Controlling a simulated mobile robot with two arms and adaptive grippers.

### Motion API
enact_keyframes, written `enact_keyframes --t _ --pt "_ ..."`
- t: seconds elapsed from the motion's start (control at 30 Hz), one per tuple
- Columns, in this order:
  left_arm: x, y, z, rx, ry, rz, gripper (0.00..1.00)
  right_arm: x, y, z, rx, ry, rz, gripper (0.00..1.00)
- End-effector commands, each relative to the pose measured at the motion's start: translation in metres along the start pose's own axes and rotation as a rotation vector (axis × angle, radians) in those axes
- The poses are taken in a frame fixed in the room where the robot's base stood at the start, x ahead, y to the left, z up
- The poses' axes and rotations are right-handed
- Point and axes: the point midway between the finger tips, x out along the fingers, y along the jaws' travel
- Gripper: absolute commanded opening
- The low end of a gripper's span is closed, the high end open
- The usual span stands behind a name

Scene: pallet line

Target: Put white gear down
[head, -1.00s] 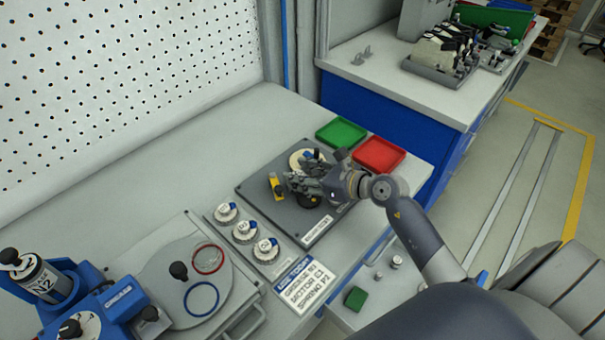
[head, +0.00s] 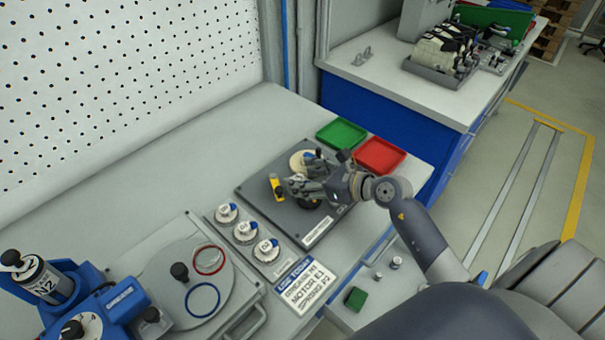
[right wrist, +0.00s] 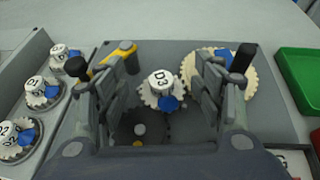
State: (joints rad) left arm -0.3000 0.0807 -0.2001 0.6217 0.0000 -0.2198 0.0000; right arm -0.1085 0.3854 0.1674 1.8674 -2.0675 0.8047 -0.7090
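My right gripper (head: 302,188) is over the dark baseplate (head: 262,214). In the right wrist view its fingers (right wrist: 160,75) stand wide apart, one on each side of a small white gear marked D3 (right wrist: 160,92), with visible gaps. That gear has a blue patch and appears upright; in the head view the gripper hides it. A larger cream gear (right wrist: 249,82) with a blue part lies behind the right finger. A dark gear (right wrist: 132,130) lies nearer the wrist, partly hidden. My left gripper is out of view.
Three white gears stand in a grey tray (head: 217,222) left of the baseplate. A yellow-handled part (head: 276,187) stands on the plate. Green (head: 341,134) and red (head: 380,155) trays lie behind it. A round-lidded machine (head: 165,268) is at left. Bench space behind is clear.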

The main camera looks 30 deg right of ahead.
Motion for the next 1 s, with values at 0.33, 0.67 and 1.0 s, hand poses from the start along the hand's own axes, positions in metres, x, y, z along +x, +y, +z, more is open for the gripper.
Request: enact_keyframes --t 0.33,0.67,1.0 --pt "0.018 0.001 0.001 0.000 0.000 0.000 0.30 -0.079 -0.001 -0.002 -0.008 -0.003 -0.005 0.62" --pt "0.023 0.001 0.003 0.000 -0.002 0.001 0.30 -0.112 -0.001 0.002 -0.008 -0.009 -0.005 0.62" --pt "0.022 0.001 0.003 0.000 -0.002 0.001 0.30 -0.113 -0.002 0.003 -0.008 -0.011 -0.005 0.62"
